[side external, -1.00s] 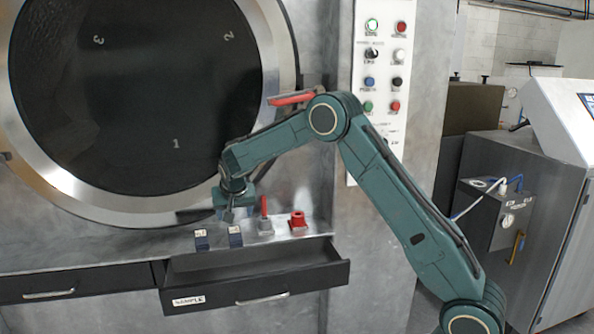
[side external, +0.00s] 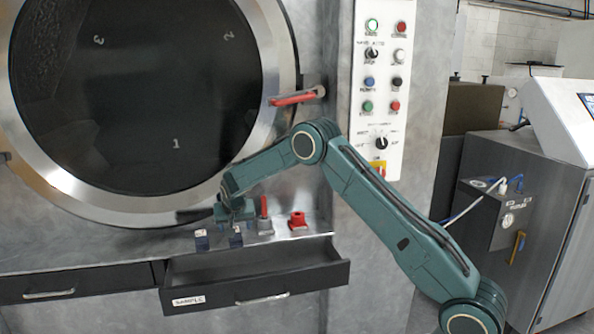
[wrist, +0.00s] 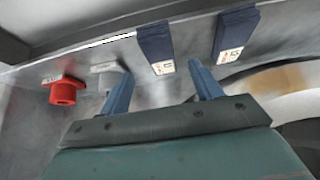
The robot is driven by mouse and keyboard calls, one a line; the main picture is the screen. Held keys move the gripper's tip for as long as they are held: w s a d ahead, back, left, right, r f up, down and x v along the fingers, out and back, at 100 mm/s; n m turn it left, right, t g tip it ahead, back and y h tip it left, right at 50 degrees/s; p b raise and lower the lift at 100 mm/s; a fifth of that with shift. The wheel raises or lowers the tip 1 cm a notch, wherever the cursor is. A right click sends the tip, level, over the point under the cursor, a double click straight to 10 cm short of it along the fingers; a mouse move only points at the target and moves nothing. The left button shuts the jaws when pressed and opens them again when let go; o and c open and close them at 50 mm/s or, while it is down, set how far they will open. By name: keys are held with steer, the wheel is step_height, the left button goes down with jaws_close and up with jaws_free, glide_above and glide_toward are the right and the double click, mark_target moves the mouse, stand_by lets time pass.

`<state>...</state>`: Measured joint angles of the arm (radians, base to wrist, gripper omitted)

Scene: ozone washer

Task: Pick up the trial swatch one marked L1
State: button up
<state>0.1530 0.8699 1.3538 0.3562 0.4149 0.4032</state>
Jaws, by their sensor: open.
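Two dark blue swatches with small white labels lie on the metal ledge below the round door. The right one (side external: 236,241) is under my gripper (side external: 236,228), and the left one (side external: 201,243) stands apart. In the wrist view, the nearer swatch (wrist: 155,42) has its labelled end between and just beyond the fingertips of my gripper (wrist: 161,70). The other swatch (wrist: 235,32) lies to the right, outside the fingers. My gripper is open, with nothing held. The label print is too small to read, so I cannot tell which is L1.
A grey holder (side external: 265,227) with a red upright piece and a red fitting (side external: 298,221) stand to the right on the ledge. An open drawer (side external: 262,278) marked SAMPLE juts out below. The round door (side external: 268,110) rises behind. A red handle (side external: 292,98) sticks out above.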

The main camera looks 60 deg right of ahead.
steer(key=shift+x, duration=2.55)
steer(key=shift+w+r, duration=0.1)
steer(key=c, duration=1.1)
steer(key=shift+r, duration=0.1)
steer(key=shift+r, duration=13.75)
steer(key=shift+r, duration=0.15)
